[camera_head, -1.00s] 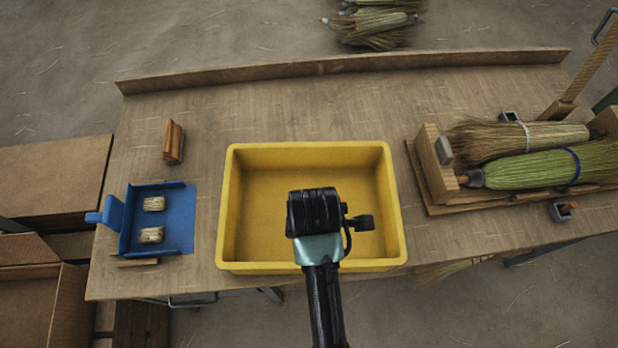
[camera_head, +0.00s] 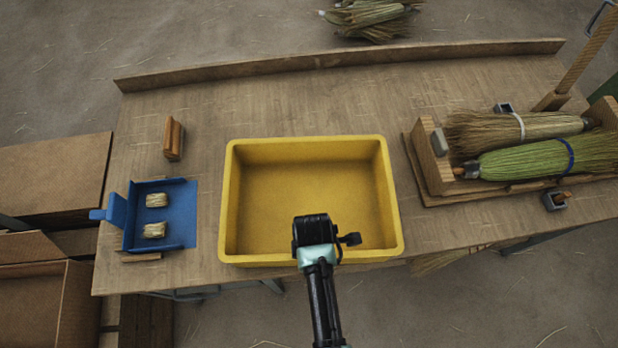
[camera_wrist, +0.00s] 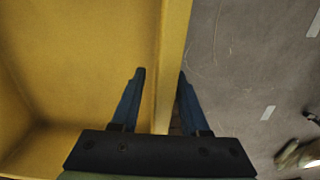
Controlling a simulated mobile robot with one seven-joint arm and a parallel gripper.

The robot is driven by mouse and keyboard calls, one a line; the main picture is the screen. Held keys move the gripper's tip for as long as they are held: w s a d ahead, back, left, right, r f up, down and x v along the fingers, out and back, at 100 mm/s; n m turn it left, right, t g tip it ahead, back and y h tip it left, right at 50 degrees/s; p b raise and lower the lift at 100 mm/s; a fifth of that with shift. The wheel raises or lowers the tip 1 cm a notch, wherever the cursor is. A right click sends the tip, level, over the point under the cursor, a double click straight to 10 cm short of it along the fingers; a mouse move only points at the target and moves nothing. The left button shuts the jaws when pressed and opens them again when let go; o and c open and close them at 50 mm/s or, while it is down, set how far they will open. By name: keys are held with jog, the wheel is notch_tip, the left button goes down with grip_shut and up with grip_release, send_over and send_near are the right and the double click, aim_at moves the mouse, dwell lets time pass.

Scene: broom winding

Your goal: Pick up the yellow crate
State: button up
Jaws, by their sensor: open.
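The yellow crate (camera_head: 230,205) is an empty, open-topped box standing upright on the wooden workbench, near its front edge. My arm reaches in from the bottom of the head view, with my gripper's wrist over the crate's front wall; the fingers are hidden there. In the wrist view my gripper (camera_wrist: 160,88) is open, with its two blue fingers on either side of the crate's wall rim (camera_wrist: 172,60). The left finger is over the crate's inside and the right one over the floor side. I cannot tell if either finger touches the wall.
A blue dustpan-like tray (camera_head: 180,225) with two small straw bundles lies left of the crate, below a wooden block (camera_head: 174,138). A wooden rack (camera_head: 432,165) with brooms (camera_head: 540,160) stands at right. The bench (camera_head: 300,95) is clear behind the crate.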

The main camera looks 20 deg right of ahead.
jog(key=shift+f, duration=1.25)
grip_shut()
dwell(0.4)
jog(key=shift+w+r, duration=0.1)
jog(key=shift+w, duration=0.1)
